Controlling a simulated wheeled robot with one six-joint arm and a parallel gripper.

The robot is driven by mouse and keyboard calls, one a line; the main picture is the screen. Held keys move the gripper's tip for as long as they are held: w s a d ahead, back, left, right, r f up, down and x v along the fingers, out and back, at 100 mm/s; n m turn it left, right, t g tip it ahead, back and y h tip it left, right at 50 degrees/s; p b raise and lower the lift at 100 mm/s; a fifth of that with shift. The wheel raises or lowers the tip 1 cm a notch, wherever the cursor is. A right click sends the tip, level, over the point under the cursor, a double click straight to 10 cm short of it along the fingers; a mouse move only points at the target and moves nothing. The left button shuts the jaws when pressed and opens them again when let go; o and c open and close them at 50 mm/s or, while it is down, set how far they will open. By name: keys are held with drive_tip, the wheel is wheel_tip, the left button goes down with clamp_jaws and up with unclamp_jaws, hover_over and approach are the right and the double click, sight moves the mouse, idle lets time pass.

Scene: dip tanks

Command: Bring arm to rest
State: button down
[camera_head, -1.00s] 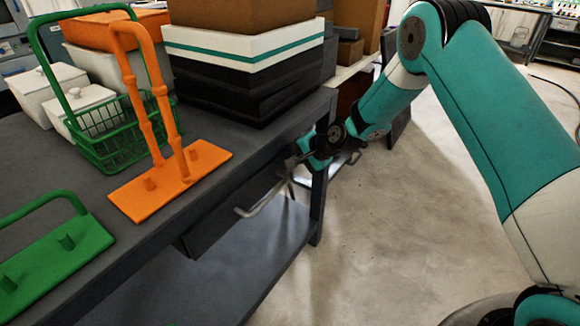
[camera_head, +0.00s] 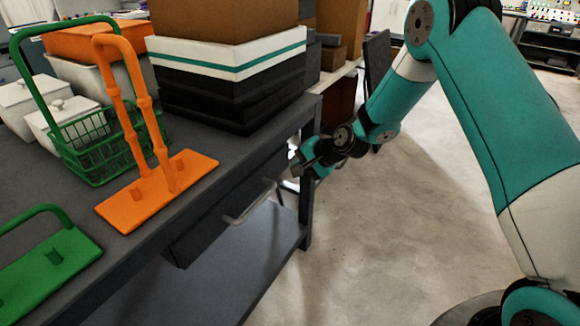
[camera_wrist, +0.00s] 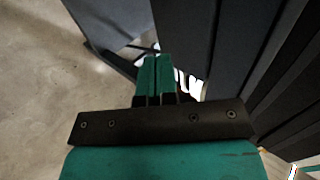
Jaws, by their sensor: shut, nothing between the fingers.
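My gripper (camera_wrist: 154,72) shows in the wrist view with its two teal fingers together and nothing between them. In the head view my gripper (camera_head: 297,166) is small and partly dark, just off the right end of the dark table (camera_head: 225,190), near the drawer handle (camera_head: 250,203). A clear gap shows between the gripper and the handle in the head view. My arm reaches in from the right and bends down toward the table's corner.
An orange stand (camera_head: 135,207), a green stand (camera_head: 45,270) and a green wire basket (camera_head: 92,160) are on the table. White lidded containers (camera_head: 62,112) and stacked boxes (camera_head: 225,85) stand behind. The floor (camera_head: 400,240) to the right is open.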

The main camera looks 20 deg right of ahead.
drive_tip(key=d+v, duration=0.1)
drive_tip(key=v, duration=0.5)
drive_tip(key=s+a+r+n+g+p, duration=0.2)
drive_tip(key=s+a+r+n, duration=0.2)
drive_tip(key=s+r, duration=0.3)
drive_tip(key=s+a+r+n+g+p, duration=0.1)
drive_tip(key=s+a+r+n+p, duration=0.3)
drive_tip(key=r, duration=0.5)
drive_tip(key=s+r+n+g+h+p, duration=0.1)
drive_tip(key=s+r+n, duration=0.3)
drive_tip(key=s, duration=0.7)
drive_tip(key=s+r+n+g+h+p, duration=0.1)
drive_tip(key=s+r+n, duration=0.3)
drive_tip(key=s, duration=0.7)
wheel_tip(320, 180, up, 2)
drive_tip(key=shift+s+r+g+p, duration=0.2)
drive_tip(key=shift+s+g+p, duration=0.2)
drive_tip(key=shift+g, duration=0.5)
drive_tip(key=shift+w+a, duration=0.1)
drive_tip(key=shift+a, duration=0.15)
